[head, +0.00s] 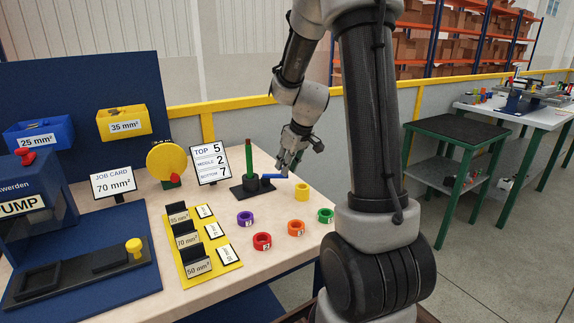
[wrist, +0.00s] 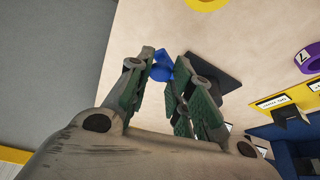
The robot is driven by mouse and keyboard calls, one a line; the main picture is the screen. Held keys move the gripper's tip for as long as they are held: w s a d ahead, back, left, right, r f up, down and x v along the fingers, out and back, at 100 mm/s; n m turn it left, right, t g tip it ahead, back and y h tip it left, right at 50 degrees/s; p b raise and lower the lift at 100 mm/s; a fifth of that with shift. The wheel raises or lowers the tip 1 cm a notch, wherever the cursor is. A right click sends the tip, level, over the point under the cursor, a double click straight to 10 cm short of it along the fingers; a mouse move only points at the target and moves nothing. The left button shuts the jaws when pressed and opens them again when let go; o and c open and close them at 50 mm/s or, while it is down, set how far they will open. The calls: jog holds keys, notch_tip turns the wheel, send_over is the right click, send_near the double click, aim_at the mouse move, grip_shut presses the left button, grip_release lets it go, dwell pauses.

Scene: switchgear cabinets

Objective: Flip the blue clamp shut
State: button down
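The blue clamp (head: 273,176) sticks out to the right, roughly level, from the foot of a green post (head: 249,160) on a black base (head: 240,193) at the back of the table. My gripper (head: 287,166) points down at the clamp's outer end. In the wrist view, the blue clamp (wrist: 162,68) shows between and beyond the fingertips of my gripper (wrist: 167,62), with the black base (wrist: 214,72) to its right. The fingers are apart. Whether they touch the clamp I cannot tell.
Purple (head: 245,219), red (head: 262,241), orange (head: 297,226) and green (head: 325,215) rings lie nearer the front. A sign (head: 209,162) stands left of the post. A yellow rail (head: 240,102) runs behind the table.

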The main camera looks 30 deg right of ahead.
jog(key=shift+w+d+n+y, duration=0.25)
jog(key=shift+w+n, duration=0.1)
jog(key=shift+n, duration=0.3)
jog(key=shift+w+d+n+y, duration=0.15)
jog(key=shift+w+n+y, duration=0.15)
jog(key=shift+n, duration=0.35)
jog(key=c, duration=1.3)
grip_release()
jog(key=shift+o, duration=0.2)
jog(key=v, duration=1.2)
jog(key=shift+w, duration=0.2)
jog(key=shift+a+r, duration=0.1)
